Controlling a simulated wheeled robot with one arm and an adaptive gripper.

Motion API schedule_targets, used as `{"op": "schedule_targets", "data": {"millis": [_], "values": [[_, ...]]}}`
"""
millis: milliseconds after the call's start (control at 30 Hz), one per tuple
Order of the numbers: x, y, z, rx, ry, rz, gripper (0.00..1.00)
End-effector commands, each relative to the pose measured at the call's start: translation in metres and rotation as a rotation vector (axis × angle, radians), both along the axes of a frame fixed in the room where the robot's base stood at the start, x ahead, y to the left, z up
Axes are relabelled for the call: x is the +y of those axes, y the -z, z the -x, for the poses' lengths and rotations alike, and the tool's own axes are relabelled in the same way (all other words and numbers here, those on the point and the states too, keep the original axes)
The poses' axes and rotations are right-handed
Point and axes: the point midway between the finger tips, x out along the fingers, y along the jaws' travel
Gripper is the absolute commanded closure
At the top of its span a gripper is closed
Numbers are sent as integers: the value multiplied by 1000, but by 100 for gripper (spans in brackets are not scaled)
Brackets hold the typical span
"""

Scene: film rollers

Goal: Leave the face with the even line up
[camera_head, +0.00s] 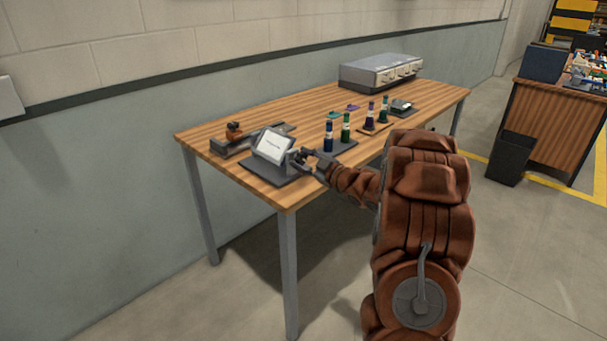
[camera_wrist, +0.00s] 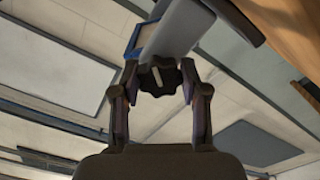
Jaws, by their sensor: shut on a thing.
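A tilted panel with a white face (camera_head: 273,146) stands on a dark base plate (camera_head: 262,170) at the near left of the table. The face carries small dark marks that are too small to read. My gripper (camera_head: 301,156) is at the panel's right side. In the wrist view, my gripper (camera_wrist: 160,82) is shut on a dark lobed knob (camera_wrist: 160,70) at the end of a grey body (camera_wrist: 180,28). A blue-edged part (camera_wrist: 142,38) shows beside that body. The panel's other face is hidden.
Dark blue (camera_head: 328,136) and green (camera_head: 346,128) bottles stand just right of the panel, with purple (camera_head: 370,113) and green (camera_head: 384,110) ones beyond. A grey device (camera_head: 380,72) sits at the back. An orange-brown item (camera_head: 234,130) is left of the panel.

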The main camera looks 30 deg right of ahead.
Motion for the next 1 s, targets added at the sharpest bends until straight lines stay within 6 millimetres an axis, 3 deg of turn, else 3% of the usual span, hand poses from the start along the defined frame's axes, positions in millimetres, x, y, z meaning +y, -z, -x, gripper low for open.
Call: {"op": "schedule_targets", "data": {"millis": [33,500,1000], "values": [[-1,9,1,-10,1,47,91],[1,6,0,-109,-1,461,91],[1,2,0,-161,-1,699,91]]}}
